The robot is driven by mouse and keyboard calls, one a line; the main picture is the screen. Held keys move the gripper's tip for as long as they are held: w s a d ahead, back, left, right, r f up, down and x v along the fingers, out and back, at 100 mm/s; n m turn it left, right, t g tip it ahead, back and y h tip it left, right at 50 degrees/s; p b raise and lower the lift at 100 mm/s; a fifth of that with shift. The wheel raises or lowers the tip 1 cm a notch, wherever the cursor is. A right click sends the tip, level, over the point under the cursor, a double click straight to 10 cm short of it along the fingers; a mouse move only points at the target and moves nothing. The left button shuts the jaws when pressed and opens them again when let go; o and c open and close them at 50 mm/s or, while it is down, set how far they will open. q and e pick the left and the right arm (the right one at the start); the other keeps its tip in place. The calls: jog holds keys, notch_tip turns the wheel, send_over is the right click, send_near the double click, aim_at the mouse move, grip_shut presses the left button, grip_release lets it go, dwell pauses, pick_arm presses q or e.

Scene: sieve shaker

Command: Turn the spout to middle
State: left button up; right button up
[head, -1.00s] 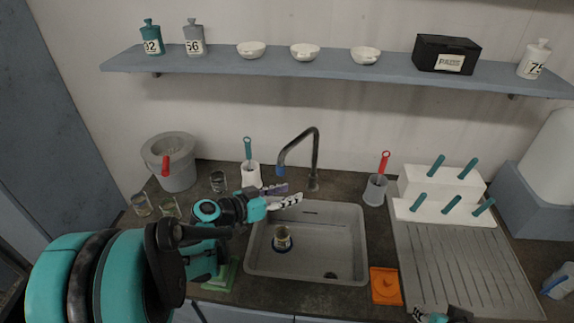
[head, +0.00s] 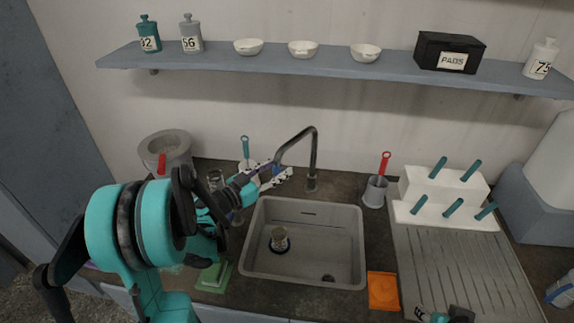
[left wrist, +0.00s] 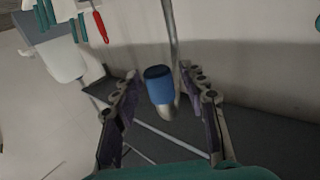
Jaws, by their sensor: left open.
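The grey faucet spout (head: 314,150) rises behind the sink (head: 303,204) and curves to the left, its end left of the faucet base. In the left wrist view its blue tip (left wrist: 158,85) hangs between my left gripper's fingers. My left gripper (head: 280,175) is open at the spout end, one finger on each side of the tip; in the left wrist view (left wrist: 161,78) gaps show beside the tip. My right gripper (head: 440,316) shows only partly at the bottom edge, and its jaws cannot be made out.
A white brush holder (head: 247,164) is just behind my left gripper, and a grey one with a red brush (head: 376,188) stands right of the faucet.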

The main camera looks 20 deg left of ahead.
pick_arm(q)
jog(key=x, duration=0.3)
jog(key=shift+w+d+b, duration=0.2)
jog(key=shift+w+b, duration=0.1)
jog(key=shift+w, duration=0.05)
jog(key=shift+c, duration=0.4)
grip_shut()
